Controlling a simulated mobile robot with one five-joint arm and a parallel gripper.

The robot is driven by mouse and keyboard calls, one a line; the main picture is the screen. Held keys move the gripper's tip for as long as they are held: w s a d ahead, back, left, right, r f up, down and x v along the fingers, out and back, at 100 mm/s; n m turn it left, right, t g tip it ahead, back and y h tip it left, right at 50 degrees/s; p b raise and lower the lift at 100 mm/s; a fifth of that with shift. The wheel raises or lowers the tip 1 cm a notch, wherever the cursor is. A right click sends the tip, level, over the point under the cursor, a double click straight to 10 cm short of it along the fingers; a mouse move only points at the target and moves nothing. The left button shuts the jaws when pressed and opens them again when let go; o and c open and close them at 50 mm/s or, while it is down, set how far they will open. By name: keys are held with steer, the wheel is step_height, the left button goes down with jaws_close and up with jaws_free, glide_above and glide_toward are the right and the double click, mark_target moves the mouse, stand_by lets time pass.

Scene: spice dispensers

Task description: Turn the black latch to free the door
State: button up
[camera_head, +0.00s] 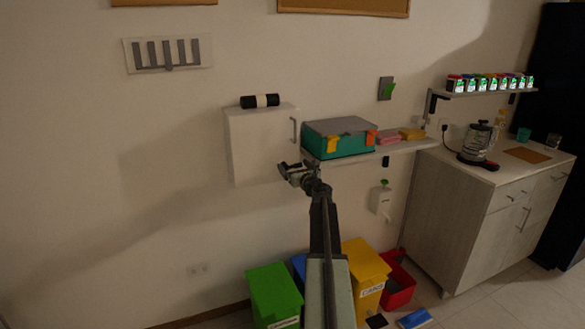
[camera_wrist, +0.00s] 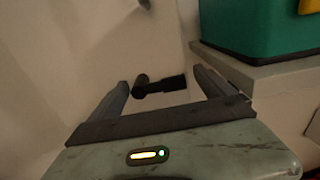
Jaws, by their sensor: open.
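The black latch (camera_wrist: 165,86) shows in the wrist view as a dark round knob with a short bar pointing right. It lies between the two fingers of my gripper (camera_wrist: 160,82), which are open and apart on either side of it. I cannot tell whether either finger touches it. In the head view my gripper (camera_head: 287,170) is at the lower right of the white wall cabinet (camera_head: 258,150), whose door has a grey handle (camera_head: 294,130). The latch cannot be made out there. The door looks shut.
A teal toolbox (camera_head: 340,145) with a grey lid stands on the shelf (camera_head: 402,147) right of the cabinet, and is close by in the wrist view (camera_wrist: 250,25). Green (camera_head: 272,288) and yellow (camera_head: 365,265) bins stand below.

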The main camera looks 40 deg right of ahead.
steer(key=shift+w+d, duration=0.1)
steer(key=shift+w, duration=0.2)
